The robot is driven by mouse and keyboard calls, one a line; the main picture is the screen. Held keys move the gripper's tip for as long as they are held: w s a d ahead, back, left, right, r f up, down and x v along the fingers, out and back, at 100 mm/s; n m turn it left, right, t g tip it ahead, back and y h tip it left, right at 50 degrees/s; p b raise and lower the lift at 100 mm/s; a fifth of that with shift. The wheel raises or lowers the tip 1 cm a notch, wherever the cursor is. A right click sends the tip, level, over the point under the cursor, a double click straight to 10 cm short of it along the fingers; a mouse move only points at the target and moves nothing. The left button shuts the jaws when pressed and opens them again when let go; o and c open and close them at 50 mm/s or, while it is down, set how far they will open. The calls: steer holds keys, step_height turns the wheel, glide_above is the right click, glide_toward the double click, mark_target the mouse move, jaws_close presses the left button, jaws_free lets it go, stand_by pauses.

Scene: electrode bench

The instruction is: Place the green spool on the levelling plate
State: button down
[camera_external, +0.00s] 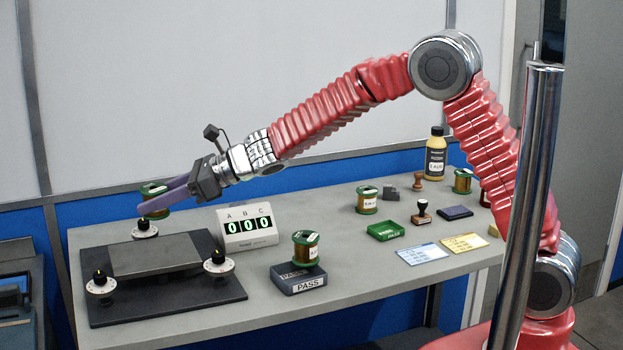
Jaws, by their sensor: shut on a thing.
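A green spool (153,190) with copper-coloured winding is between the purple fingers of my gripper (160,200), which is shut on it. The fingers hide part of the spool. It is in the air above the far side of the levelling plate (155,254), near the back dial knob (144,228). I cannot tell the exact height. The levelling plate is a grey slab on a dark base, with black-topped dial knobs around it. Its top is bare.
A counter reading 000 (248,227) stands right of the plate. Another green spool (306,247) sits on a PASS block (298,279). More spools, a green tray (385,231), stamps, cards and a yellow bottle (436,153) are farther right. The bench front middle is clear.

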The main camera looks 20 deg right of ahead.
steer(key=shift+w+r+t, duration=0.3)
steer(key=shift+w+r, duration=0.3)
steer(key=shift+d+f+m, duration=0.1)
steer(key=shift+f+m, duration=0.05)
steer(key=shift+m, duration=0.15)
glide_above(162, 252)
steer(key=shift+f, duration=3.15)
steer(key=shift+w+f, duration=0.1)
steer(key=shift+f, duration=1.75)
steer(key=c, duration=1.1)
jaws_free()
steer(key=shift+f, duration=0.2)
